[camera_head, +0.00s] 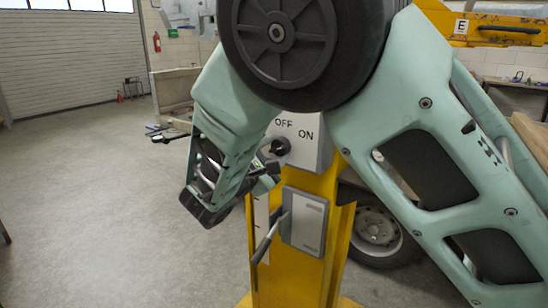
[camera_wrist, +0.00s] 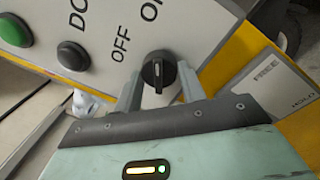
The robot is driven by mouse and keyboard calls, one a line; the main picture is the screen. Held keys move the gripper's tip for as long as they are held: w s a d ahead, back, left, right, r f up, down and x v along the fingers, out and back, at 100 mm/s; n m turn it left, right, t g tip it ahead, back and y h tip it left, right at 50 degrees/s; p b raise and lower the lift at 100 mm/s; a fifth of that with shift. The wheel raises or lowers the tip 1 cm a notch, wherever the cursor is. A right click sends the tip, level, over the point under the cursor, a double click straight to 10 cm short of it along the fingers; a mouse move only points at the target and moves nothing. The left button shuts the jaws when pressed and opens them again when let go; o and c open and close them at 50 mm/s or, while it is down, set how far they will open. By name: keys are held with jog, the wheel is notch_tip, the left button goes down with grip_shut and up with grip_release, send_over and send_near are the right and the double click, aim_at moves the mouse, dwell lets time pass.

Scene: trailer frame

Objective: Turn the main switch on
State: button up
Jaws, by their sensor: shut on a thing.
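The main switch is a black rotary knob (camera_wrist: 160,72) on a light grey control box (camera_head: 312,150), with OFF and ON lettered beside it. It also shows in the head view (camera_head: 279,146), partly behind my wrist. In the wrist view its raised grip, with a pale line, runs roughly up and down the picture. I cannot tell for sure which label it points to. My gripper (camera_wrist: 160,88) is at the knob, with one finger on each side, shut on it. In the head view my gripper (camera_head: 270,166) comes to the box from the left, its fingertips partly hidden.
Green (camera_wrist: 14,30) and black (camera_wrist: 73,56) push buttons sit on the same box. Below it, a grey lever box (camera_head: 304,222) is fixed on the yellow post (camera_head: 280,278). A wheel (camera_head: 377,232) stands behind at right. The floor at left is mostly clear.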

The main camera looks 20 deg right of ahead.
dwell(0.4)
jog(key=o, duration=1)
jog(key=b+v, duration=0.2)
jog(key=v, duration=1.5)
jog(key=shift+s+a, duration=0.15)
jog(key=shift+a, duration=0.1)
